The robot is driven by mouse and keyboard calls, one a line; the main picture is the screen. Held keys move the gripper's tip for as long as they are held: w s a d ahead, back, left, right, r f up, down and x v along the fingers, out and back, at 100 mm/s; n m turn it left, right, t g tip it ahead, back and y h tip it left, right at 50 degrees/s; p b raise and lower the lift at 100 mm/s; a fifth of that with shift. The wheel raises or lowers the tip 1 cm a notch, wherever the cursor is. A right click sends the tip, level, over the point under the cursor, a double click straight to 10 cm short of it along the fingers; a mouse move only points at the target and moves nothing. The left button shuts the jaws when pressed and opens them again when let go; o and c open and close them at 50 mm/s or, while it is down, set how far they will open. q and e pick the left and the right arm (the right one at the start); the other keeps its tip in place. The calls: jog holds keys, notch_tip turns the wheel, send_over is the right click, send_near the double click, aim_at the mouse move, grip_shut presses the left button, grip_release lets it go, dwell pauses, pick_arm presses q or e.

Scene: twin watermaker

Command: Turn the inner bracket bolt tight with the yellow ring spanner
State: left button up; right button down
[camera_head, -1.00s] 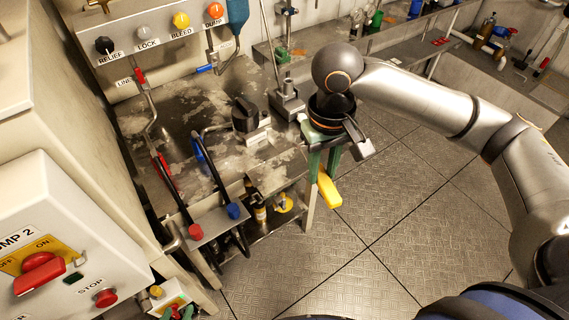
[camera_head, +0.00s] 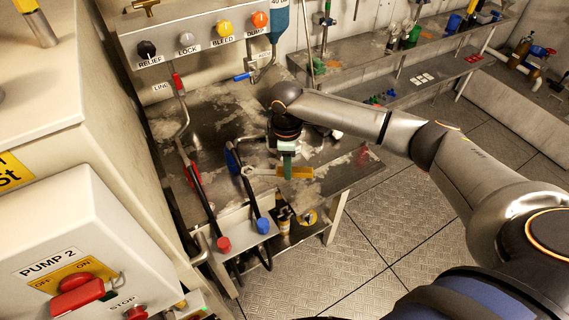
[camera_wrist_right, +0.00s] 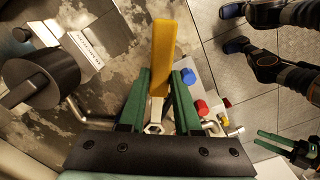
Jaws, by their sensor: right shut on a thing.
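The yellow ring spanner (camera_head: 297,172) is held low over the steel bench in the head view, its silver end pointing left. In the right wrist view its yellow handle (camera_wrist_right: 161,50) points up the picture and its silver end (camera_wrist_right: 153,128) lies near the palm. My right gripper (camera_head: 288,168) is shut on the spanner; its green fingers (camera_wrist_right: 158,98) stand either side of it. My left gripper (camera_wrist_right: 281,146) shows only at the right of the right wrist view, its green fingers apart and empty. I cannot make out the inner bracket bolt.
A black cylindrical fitting (camera_wrist_right: 40,78) is beside the gripper in the wrist view. The PUMP 2 box (camera_head: 60,250) is at left. The floor at right is clear.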

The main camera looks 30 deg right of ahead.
jog(key=shift+w+f+n, duration=0.6)
jog(key=shift+f, duration=0.1)
jog(key=shift+f+b, duration=0.75)
jog(key=shift+f, duration=0.25)
jog(key=shift+f+b, duration=0.95)
jog(key=shift+b, duration=0.3)
jog(key=shift+r+p, duration=0.3)
jog(key=shift+p, duration=0.5)
jog(key=shift+p, duration=0.45)
